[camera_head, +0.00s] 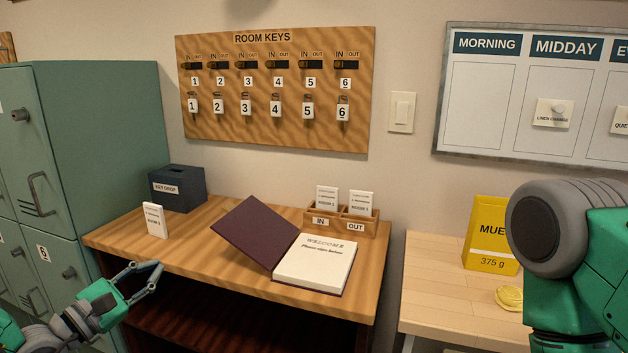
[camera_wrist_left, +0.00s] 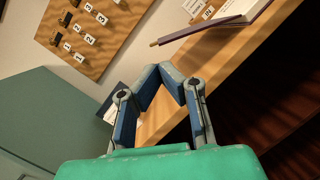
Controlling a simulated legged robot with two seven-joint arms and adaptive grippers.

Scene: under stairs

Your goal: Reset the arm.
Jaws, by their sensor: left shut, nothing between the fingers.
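My left gripper (camera_head: 152,272) is low at the left in the head view, in front of the wooden desk's (camera_head: 190,250) front edge. Its fingers are shut with nothing held. In the left wrist view the fingertips (camera_wrist_left: 168,73) meet in front of the desk edge. My right arm (camera_head: 580,260) fills the right edge of the head view; its gripper is out of view.
On the desk are an open guest book (camera_head: 315,262), a card tray (camera_head: 340,222), a standing card (camera_head: 155,220) and a key drop box (camera_head: 178,188). Green lockers (camera_head: 105,140) stand left. A yellow box (camera_head: 490,235) stands on the pale table (camera_head: 430,285) at right.

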